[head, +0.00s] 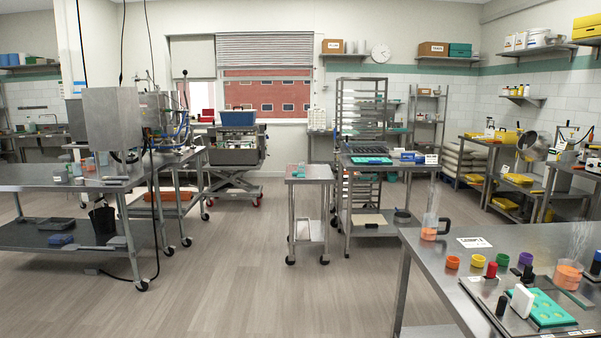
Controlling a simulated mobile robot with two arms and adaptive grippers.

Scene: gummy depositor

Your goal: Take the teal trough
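Several teal things are in view, and I cannot tell for sure which is the trough. A small teal item (298,172) lies on top of the narrow steel cart (310,180) in the middle, too small to make out its shape. A flat teal tray (371,161) lies on the steel table behind it to the right. A teal mould with round cavities (541,309) lies on the near right bench. A teal box (460,50) sits on the back wall shelf. Neither of my grippers is in view.
A steel bench (60,180) with a depositor machine (112,120) stands on the left. The near right bench (450,285) holds a measuring jug (430,222), coloured cups and a beaker. Open floor (240,270) lies ahead, between the benches and up to the cart.

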